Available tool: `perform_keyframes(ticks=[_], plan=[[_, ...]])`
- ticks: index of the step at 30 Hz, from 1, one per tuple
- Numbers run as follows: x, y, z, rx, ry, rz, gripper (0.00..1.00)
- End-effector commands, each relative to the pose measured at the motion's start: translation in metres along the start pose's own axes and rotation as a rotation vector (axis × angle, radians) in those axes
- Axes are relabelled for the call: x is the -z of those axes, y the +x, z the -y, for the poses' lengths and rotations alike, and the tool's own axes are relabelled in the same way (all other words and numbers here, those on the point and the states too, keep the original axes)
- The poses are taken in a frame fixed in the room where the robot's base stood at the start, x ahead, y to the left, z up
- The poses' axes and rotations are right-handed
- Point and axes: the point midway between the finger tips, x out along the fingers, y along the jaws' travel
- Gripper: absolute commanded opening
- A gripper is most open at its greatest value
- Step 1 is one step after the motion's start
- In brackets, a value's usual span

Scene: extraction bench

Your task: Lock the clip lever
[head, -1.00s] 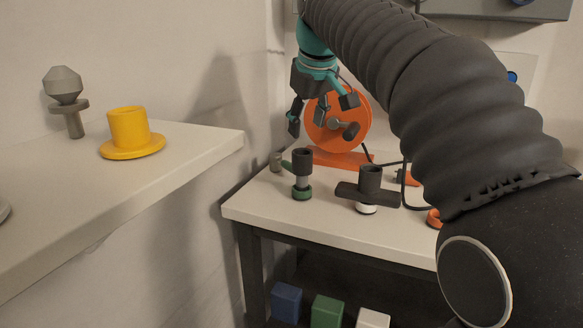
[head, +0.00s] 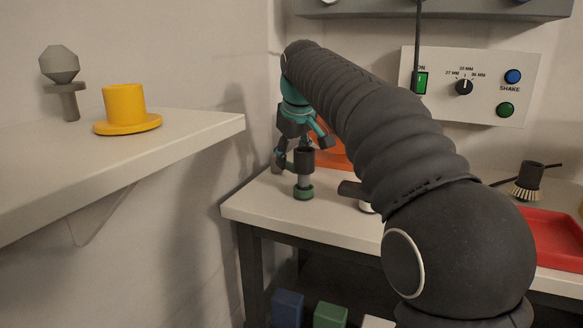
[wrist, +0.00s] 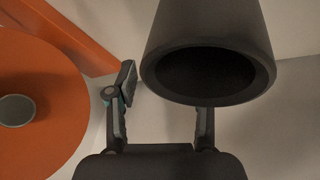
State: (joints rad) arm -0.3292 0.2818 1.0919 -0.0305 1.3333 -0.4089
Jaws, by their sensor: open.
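A small upright fitting with a dark cup-like top (head: 303,158), a grey stem and a green base ring (head: 303,192) stands near the bench's left corner. A dark hollow cylinder also fills the upper middle of the wrist view (wrist: 207,50), its round mouth facing the camera. My gripper (head: 298,150) is at the fitting's top, fingers spread and holding nothing. In the wrist view, my gripper (wrist: 163,115) has its two fingers apart below and left of the cylinder's mouth. I cannot make out the clip lever now; contact is unclear.
The orange reel (wrist: 40,105) is close on the left in the wrist view. A second dark fitting (head: 352,189) is mostly behind my arm. A red tray (head: 560,238), brush (head: 528,180) and control panel (head: 470,85) are right. A shelf (head: 200,128) holds a yellow part (head: 125,105).

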Motion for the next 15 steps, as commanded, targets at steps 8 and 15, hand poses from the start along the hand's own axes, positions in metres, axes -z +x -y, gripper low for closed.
perform_keyframes(ticks=[8,15], plan=[[0.0,0.024,0.0,0.0,0.0,-0.001,0.52],[0.0,0.025,0.0,-0.001,0.0,-0.001,0.52]])
